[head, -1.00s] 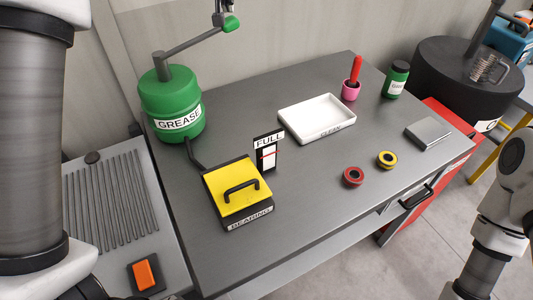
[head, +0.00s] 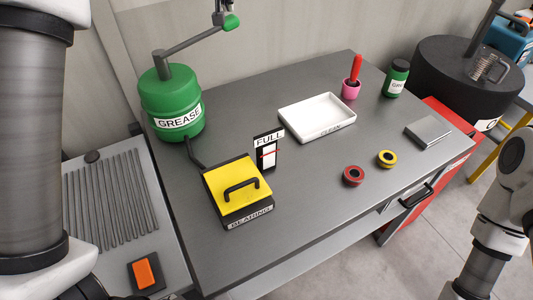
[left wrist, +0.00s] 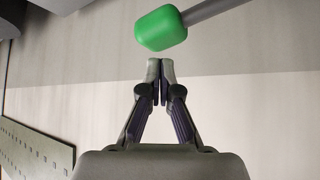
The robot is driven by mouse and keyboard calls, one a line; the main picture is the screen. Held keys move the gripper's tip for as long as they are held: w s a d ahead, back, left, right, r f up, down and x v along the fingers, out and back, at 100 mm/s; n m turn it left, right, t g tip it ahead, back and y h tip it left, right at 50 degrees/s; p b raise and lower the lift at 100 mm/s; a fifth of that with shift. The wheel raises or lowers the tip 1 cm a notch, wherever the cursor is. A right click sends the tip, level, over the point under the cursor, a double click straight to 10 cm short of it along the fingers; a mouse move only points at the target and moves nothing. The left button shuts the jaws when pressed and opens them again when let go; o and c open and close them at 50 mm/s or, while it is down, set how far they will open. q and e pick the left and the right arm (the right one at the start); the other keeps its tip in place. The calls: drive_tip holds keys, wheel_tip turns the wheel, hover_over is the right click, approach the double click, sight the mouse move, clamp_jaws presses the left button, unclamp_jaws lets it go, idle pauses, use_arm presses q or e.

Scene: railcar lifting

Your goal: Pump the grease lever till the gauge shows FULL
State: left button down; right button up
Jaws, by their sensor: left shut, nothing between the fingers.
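The green grease drum (head: 172,108), labelled GREASE, stands at the back left of the bench. A grey lever (head: 190,42) runs from its top up to the right and ends in a green knob (head: 231,23). My left gripper (head: 222,16) is at the top edge, close to the knob. In the left wrist view its fingers (left wrist: 160,68) are shut and empty, and the knob (left wrist: 160,28) lies just beyond the fingertips, apparently apart. The gauge (head: 268,152) has FULL at its top and a red pointer below that word. My right gripper is out of view.
A yellow-topped bearing box (head: 236,188) sits before the gauge. A white tray (head: 318,132), red ring (head: 353,175), yellow ring (head: 387,158), pink cup (head: 351,91), green jar (head: 396,78) and grey block (head: 428,131) stand on the bench (head: 310,210). The air around the lever looks clear.

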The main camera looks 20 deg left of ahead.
use_arm(q)
drive_tip(key=shift+f+b, duration=4.3)
drive_tip(key=shift+f, duration=0.75)
wheel_tip(320, 180, up, 10)
drive_tip(key=p, duration=0.8)
drive_tip(key=shift+r, duration=0.2)
drive_tip(key=shift+f, duration=0.25)
drive_tip(key=shift+f+b, duration=4.2)
drive_tip(key=shift+f, duration=0.75)
wheel_tip(320, 180, up, 10)
drive_tip(key=p, duration=0.8)
drive_tip(key=shift+r, duration=0.2)
drive_tip(key=shift+f, duration=0.1)
